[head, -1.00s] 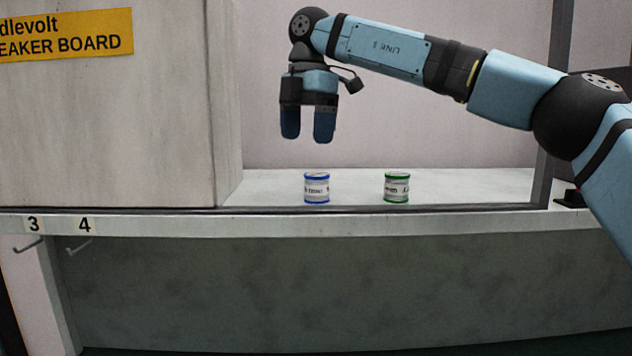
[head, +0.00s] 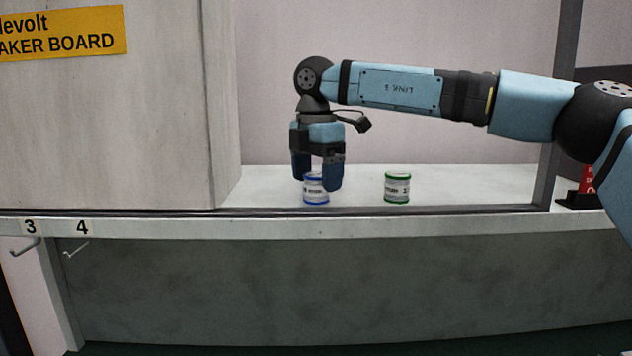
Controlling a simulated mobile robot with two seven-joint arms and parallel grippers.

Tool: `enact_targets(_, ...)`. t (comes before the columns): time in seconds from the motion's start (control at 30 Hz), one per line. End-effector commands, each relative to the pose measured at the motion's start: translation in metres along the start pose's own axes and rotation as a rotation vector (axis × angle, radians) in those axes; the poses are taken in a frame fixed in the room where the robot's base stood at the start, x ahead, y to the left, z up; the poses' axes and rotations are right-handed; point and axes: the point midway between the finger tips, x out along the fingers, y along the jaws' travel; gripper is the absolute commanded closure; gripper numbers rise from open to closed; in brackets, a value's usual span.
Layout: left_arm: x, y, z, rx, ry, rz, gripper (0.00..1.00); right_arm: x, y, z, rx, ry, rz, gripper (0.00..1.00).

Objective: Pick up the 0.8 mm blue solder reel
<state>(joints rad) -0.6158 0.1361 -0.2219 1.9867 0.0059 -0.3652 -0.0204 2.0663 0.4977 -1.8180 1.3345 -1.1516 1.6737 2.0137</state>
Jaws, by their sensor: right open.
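The blue-rimmed solder reel (head: 315,194) stands upright on the white shelf in the head view, a small white-labelled cylinder. Its label is too small to read. My right gripper (head: 318,184) points straight down over it, with its dark blue fingers open. The right finger overlaps the reel's right edge in the picture and the left finger is by its upper left. I cannot tell whether either finger touches it. A green-rimmed reel (head: 397,188) stands upright to the right, apart from the gripper. My left gripper is not in view.
A large grey-white cabinet (head: 110,120) with a yellow sign stands to the left. A dark post (head: 556,110) rises at the right, with a red object (head: 587,180) on a black base beyond it. The shelf (head: 470,190) is clear right of the green-rimmed reel.

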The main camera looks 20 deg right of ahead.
Motion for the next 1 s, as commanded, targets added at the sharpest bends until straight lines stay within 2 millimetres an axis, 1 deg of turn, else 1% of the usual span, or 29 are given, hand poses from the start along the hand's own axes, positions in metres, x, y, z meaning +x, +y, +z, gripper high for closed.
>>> enact_targets(0.03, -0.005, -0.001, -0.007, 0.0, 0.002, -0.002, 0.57, 0.004, 0.0, -0.001, -0.001, 0.0, -0.003, 0.2)
enact_targets(0.1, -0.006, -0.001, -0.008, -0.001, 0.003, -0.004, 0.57, 0.015, 0.0, 0.0, 0.0, 0.0, -0.002, 0.2)
enact_targets(0.2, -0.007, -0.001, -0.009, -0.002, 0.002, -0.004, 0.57, 0.023, 0.0, 0.0, -0.001, 0.0, -0.001, 0.2)
enact_targets(0.43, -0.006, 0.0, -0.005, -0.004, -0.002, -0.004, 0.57, 0.026, 0.0, -0.001, -0.001, 0.0, 0.001, 0.2)
enact_targets(0.47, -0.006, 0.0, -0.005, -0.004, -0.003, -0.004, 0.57, 0.026, 0.0, -0.001, -0.001, 0.0, 0.001, 0.23)
enact_targets(0.5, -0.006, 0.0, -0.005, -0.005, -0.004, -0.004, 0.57, 0.026, 0.0, -0.001, -0.001, 0.0, 0.001, 0.32)
enact_targets(0.57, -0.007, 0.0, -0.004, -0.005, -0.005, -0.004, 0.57, 0.026, 0.0, -0.001, -0.001, 0.0, 0.0, 0.46)
enact_targets(0.6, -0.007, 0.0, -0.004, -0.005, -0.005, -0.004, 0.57, 0.026, 0.0, -0.001, -0.001, 0.0, 0.001, 0.55)
enact_targets(0.67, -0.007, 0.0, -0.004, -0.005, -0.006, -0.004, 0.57, 0.026, 0.0, -0.001, -0.001, 0.0, 0.0, 0.69)
enact_targets(0.7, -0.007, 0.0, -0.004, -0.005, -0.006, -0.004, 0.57, 0.026, 0.0, -0.001, -0.001, 0.0, 0.0, 0.78)
enact_targets(0.73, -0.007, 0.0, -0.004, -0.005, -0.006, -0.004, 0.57, 0.026, 0.0, 0.0, -0.001, 0.0, 0.0, 0.82)
enact_targets(1.0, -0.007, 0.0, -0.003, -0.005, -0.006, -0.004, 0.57, 0.024, 0.001, 0.0, 0.0, 0.0, 0.001, 0.81)
